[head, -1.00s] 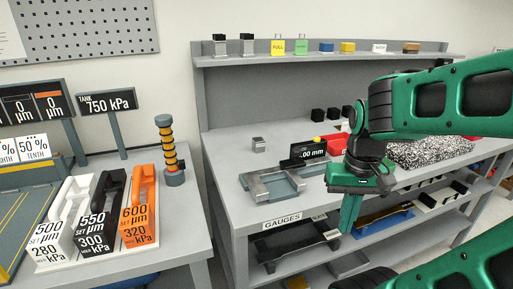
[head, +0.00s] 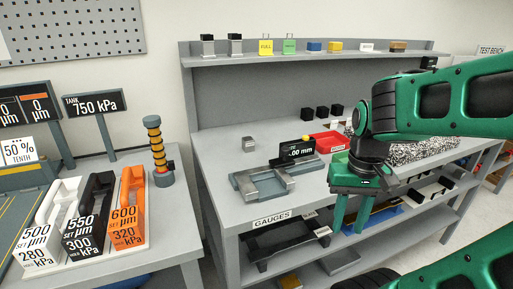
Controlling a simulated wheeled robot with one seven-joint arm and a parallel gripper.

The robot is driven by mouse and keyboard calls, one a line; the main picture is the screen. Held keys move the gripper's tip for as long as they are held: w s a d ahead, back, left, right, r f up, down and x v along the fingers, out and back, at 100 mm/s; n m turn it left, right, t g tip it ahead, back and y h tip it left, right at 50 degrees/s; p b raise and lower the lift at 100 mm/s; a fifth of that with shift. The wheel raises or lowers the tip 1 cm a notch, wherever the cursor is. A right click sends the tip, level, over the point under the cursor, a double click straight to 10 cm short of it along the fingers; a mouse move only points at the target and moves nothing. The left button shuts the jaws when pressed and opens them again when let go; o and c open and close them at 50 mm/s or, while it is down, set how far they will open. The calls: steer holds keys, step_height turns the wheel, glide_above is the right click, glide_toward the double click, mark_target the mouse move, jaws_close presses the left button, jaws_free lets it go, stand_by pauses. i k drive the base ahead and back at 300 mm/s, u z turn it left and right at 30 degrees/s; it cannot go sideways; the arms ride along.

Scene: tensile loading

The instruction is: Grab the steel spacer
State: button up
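A small grey metallic block (head: 248,143), which looks like the steel spacer, sits on the grey workbench (head: 215,165) behind the measuring gauge. I cannot confirm its identity at this size. My gripper (head: 349,228) hangs at the bench's front edge, to the right of and nearer than the block, well apart from it. Its two green fingers point down with a gap between them, and nothing shows between them. The gauge (head: 275,182), a grey fixture with a black ".00 mm" display (head: 298,151), stands between the block and my gripper.
A red tray (head: 328,140) and several black blocks (head: 322,113) are at the bench's back. A speckled slab (head: 425,150) lies at right. An upper shelf (head: 300,56) holds several small blocks. The left table carries white, black and orange holders (head: 130,215) and a banded post (head: 157,150).

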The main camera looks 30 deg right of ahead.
mark_target(248, 142)
steer(key=z, duration=0.6)
steer(key=k, duration=0.7)
steer(key=z, duration=0.85)
steer(key=k, duration=0.6)
steer(key=z, duration=0.5)
steer(key=i, duration=1.1)
steer(key=u, duration=0.8)
steer(key=i, duration=0.85)
steer(key=u, duration=0.85)
steer(key=i, duration=0.45)
steer(key=u, duration=0.15)
